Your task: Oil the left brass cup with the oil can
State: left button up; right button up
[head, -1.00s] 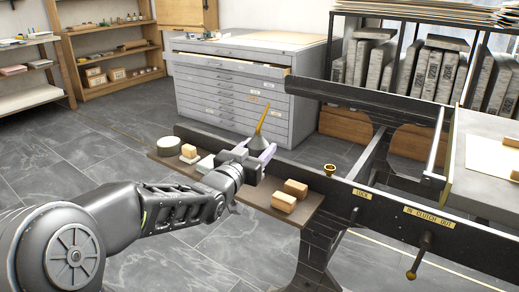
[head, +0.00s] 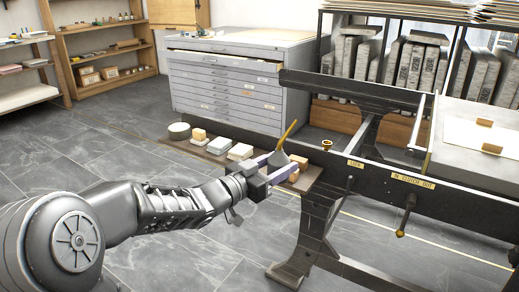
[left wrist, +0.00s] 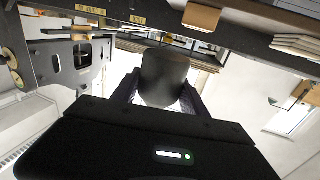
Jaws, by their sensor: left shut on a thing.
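The oil can, with a dark cone body (head: 280,158) and a long brass spout (head: 288,133), is in my left gripper (head: 280,170). The gripper is shut on its body, and the spout tilts up and to the right. In the left wrist view the can's dark body (left wrist: 164,76) sits between the fingers. A small brass cup (head: 327,144) stands on the top edge of the dark press rail, right of the can and apart from the spout. I see no second such cup clearly. My right gripper is not in view.
A narrow wooden shelf (head: 206,153) along the rail holds a round tin (head: 179,131), pale blocks (head: 240,152) and wooden blocks close by the gripper. A crank handle (head: 406,215) sticks out at the right. Floor at the front left is clear.

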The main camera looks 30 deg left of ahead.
pick_arm(q)
jog(key=s+d+f+m+g+h, duration=0.3)
jog(key=s+d+f+m+h, duration=0.1)
jog(key=d+f, duration=0.3)
jog(key=s+d+f+m+g+h, duration=0.4)
jog(key=s+d+f+h, duration=0.1)
jog(key=f, duration=0.6)
jog(key=shift+s+d+f+h, duration=0.15)
jog(key=shift+s+d+h, duration=0.15)
jog(key=shift+d+h, duration=0.6)
jog(key=shift+y, duration=0.3)
